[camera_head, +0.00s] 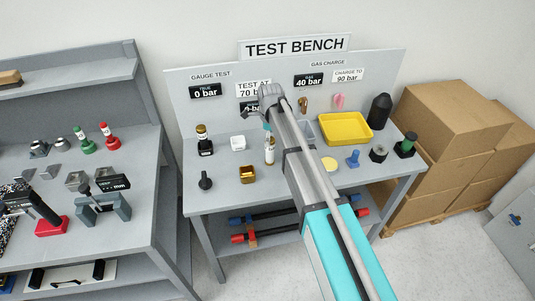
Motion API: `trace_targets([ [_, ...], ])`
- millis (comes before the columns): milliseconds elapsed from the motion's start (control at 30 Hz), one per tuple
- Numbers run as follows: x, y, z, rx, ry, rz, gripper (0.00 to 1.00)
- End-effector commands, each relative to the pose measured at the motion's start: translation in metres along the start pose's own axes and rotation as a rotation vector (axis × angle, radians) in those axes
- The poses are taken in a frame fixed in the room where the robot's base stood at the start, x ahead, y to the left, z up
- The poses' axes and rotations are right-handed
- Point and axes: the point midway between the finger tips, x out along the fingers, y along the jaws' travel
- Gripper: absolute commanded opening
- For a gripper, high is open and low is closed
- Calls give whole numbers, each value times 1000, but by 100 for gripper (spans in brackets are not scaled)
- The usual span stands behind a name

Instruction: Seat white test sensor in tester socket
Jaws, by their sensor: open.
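A small upright white-and-brass piece (270,149), which looks like the white test sensor, stands on the test bench (222,187). My gripper (267,126) is just above it, small and partly hidden by my own arm; it is open. I cannot tell whether its fingers touch the piece. To the left stands a black-based device (205,146) with a brass-and-dark top, and a low white block (238,144). I cannot tell which of these is the tester socket.
A brass-coloured open box (247,175) and a black knob-like piece (205,181) are at the front left. A yellow tray (345,129), a dark bottle (379,111) and a blue piece (353,159) are to the right. Cardboard boxes (450,125) flank the bench.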

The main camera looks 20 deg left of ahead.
Motion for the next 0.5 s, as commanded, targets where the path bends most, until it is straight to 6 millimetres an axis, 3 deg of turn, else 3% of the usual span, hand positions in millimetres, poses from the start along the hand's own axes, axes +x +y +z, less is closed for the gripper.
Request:
trace_targets([
  [500, 5, 0, 0, -1, 0, 0, 97],
])
